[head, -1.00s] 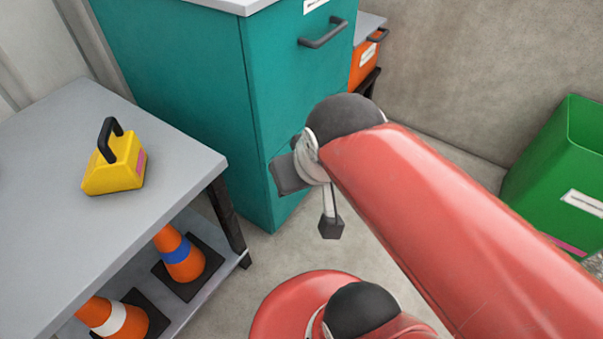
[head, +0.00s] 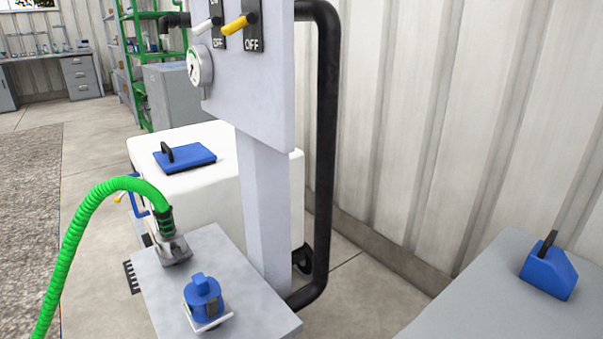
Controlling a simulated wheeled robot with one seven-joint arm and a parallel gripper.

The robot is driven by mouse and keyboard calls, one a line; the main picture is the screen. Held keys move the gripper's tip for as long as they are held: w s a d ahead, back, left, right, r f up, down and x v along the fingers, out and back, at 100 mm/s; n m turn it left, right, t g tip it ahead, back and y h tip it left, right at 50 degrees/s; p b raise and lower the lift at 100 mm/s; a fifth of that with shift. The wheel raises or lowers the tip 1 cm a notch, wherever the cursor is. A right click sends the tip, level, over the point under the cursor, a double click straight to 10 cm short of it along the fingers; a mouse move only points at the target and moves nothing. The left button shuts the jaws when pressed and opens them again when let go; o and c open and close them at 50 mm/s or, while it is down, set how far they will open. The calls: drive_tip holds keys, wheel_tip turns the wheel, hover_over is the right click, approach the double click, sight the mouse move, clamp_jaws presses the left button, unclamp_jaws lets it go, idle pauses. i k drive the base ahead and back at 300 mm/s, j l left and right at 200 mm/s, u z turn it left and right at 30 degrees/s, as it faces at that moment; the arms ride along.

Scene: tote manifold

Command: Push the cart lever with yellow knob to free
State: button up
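A small yellow knob (head: 118,198) shows at the left of a white tote (head: 215,185), beside a blue bar (head: 138,200) low on its near left side. It looks like the cart lever's knob, but it is small and partly hidden behind the green hose, so I cannot tell the lever's position. The cart under the tote is mostly hidden behind a grey stand. My gripper is not in view.
A grey panel (head: 265,90) on a post carries a yellow-handled switch (head: 235,26), a white-handled switch and a gauge (head: 199,66). A green hose (head: 82,222) arches to the grey stand (head: 210,245), which holds a blue fitting (head: 203,298). A grey table (head: 490,300) stands at right.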

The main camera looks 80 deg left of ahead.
sight(117, 200)
drive_tip(key=u, duration=3.85)
drive_tip(key=i+j+z, duration=0.25)
drive_tip(key=i+j, duration=0.95)
drive_tip(key=i, duration=0.45)
drive_tip(key=i+j+z, duration=0.25)
drive_tip(key=i+j, duration=1.3)
